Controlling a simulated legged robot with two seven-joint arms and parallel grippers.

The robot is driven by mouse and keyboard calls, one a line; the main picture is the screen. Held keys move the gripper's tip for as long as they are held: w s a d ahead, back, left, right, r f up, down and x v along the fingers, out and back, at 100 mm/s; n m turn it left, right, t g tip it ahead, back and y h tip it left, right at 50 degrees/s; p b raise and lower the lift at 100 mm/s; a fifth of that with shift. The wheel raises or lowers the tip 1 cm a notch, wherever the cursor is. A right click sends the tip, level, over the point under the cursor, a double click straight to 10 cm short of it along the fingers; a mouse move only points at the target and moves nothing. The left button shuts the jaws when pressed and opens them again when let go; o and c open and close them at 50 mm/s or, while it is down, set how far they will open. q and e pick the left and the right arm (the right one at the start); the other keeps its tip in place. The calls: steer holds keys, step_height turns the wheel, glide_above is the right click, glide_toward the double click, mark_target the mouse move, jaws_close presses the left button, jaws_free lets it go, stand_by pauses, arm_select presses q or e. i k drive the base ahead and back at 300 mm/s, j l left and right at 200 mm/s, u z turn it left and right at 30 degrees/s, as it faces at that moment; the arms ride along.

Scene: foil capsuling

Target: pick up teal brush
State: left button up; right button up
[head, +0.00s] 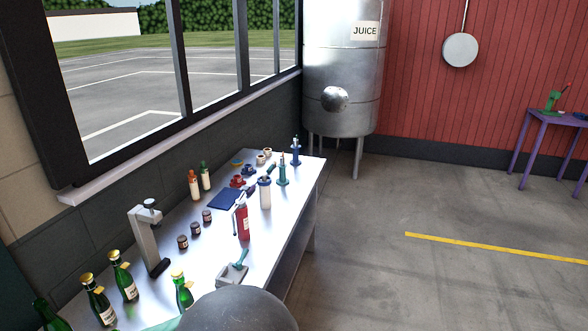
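A small teal-handled tool (241,257), which looks like the teal brush, rests at a tilt on a grey block or tray (226,276) near the front right edge of the metal table (205,262). Its head is too small to make out clearly. Another dark teal piece (271,169) lies farther back by a white bottle; I cannot tell what it is. Neither gripper shows in the head view. A dark grey rounded shape covers the bottom middle and hides part of the near table.
A red bottle (243,222), a white bottle (265,194) and small dark jars (195,228) stand mid-table. A grey stand (147,241) and green gold-topped bottles (122,275) are at left. A juice tank (341,75) stands behind. The floor at right is clear.

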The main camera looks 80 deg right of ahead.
mark_target(274, 163)
steer(key=l+z, duration=0.8)
steer(key=l, duration=0.15)
steer(key=i+l+z, duration=0.15)
steer(key=l+z, duration=0.25)
steer(key=i+l+z, duration=0.2)
steer(key=l+z, duration=0.2)
steer(key=i+l, duration=0.25)
steer(key=l, duration=0.2)
steer(key=i+l+z, duration=0.1)
steer(key=l, duration=0.35)
steer(key=i+l, duration=0.35)
steer(key=i+l+z, duration=0.1)
steer(key=i+l, duration=0.15)
steer(key=l, duration=0.25)
steer(key=i+l, duration=0.25)
steer(key=l, duration=0.2)
steer(key=u, duration=3.25)
steer(key=z, duration=3.3)
steer(key=i+l+u, duration=0.1)
steer(key=i+l, duration=0.55)
steer(key=l, duration=0.15)
steer(key=i+l+u, duration=0.15)
steer(key=i+l, duration=0.15)
steer(key=l, duration=0.1)
